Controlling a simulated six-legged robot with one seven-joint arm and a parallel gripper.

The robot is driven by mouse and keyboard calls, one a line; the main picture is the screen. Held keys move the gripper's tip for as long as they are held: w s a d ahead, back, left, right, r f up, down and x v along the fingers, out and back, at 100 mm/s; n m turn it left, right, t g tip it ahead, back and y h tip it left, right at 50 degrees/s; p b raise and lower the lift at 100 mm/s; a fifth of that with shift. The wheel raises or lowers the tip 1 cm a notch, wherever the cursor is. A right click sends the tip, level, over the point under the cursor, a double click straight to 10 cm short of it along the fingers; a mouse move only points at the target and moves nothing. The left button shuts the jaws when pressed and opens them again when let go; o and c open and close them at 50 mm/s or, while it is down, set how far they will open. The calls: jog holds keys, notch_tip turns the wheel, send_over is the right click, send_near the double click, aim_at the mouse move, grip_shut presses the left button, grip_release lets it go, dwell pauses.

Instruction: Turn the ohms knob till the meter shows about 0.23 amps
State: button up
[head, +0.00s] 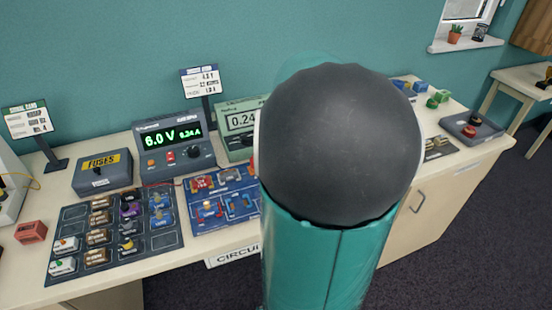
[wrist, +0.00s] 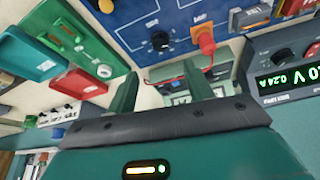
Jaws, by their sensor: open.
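The ohms knob (wrist: 160,41) is a black dial on the blue circuit board (wrist: 140,15) in the wrist view; its marks are too small to read. My gripper (wrist: 161,70) is open and empty, its green fingers spread at the board's edge with the knob just beyond the gap, apart from them. The pale green meter (head: 240,119) reads about 0.24 in the head view, its right side hidden by my arm. The grey power supply (head: 175,145) shows 6.0 V and 0.24 A. My arm hides the knob and gripper in the head view.
A red plug (wrist: 206,41) stands up beside the knob, close to the right finger. A green board (wrist: 75,40) lies left in the wrist view. The fuses box (head: 103,172) and a dark tray of parts (head: 75,215) stand left in the head view.

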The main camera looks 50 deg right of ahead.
jog(key=x, duration=1)
jog(key=shift+f, duration=0.2)
jog(key=shift+w+f, duration=0.25)
jog(key=shift+f, duration=0.1)
jog(key=shift+s, duration=0.1)
jog(key=c, duration=1)
jog(key=shift+m, duration=0.8)
jog(key=o, duration=1)
